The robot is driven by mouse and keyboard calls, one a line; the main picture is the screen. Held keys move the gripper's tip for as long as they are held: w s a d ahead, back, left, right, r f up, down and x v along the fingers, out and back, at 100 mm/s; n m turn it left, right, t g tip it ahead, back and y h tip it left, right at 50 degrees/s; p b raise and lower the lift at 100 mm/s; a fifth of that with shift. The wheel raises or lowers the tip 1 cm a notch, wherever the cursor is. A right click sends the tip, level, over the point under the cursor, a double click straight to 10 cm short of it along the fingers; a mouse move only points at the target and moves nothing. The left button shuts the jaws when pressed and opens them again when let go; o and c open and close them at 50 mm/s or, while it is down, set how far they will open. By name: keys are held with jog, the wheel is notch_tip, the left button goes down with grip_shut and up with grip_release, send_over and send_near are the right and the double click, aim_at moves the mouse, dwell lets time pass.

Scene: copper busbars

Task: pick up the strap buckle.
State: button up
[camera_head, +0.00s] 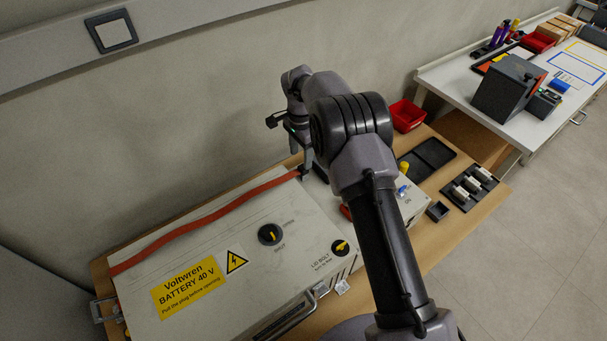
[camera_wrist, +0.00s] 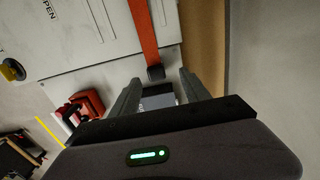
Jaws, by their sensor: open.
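The strap buckle (camera_wrist: 155,73) is a small black piece at the end of the red-orange strap (camera_wrist: 142,30). The strap (camera_head: 205,218) lies along the wall side of the pale battery box (camera_head: 205,252) in the head view. My gripper (camera_wrist: 159,77) is open, with one finger on each side of the buckle in the wrist view. I cannot tell the exact height of the fingertips over it. In the head view my gripper (camera_head: 304,165) points down at the strap's far end, and my arm hides part of the box there.
A red bin (camera_head: 406,115), a black tray (camera_head: 428,158) and a dark rack (camera_head: 469,187) stand on the wooden bench behind the box. A red part (camera_wrist: 88,104) is beside my gripper in the wrist view. The wall runs close along the strap side.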

aim_at(303, 172)
jog(key=f+b, duration=0.1)
jog(key=f, duration=0.3)
jog(key=f+b, duration=0.1)
jog(key=f, duration=0.1)
jog(key=shift+s+d+f+b, duration=0.2)
jog(key=shift+d+b, duration=0.1)
jog(key=shift+d, duration=0.05)
jog(key=shift+r, duration=0.15)
jog(key=shift+c, duration=1)
grip_shut()
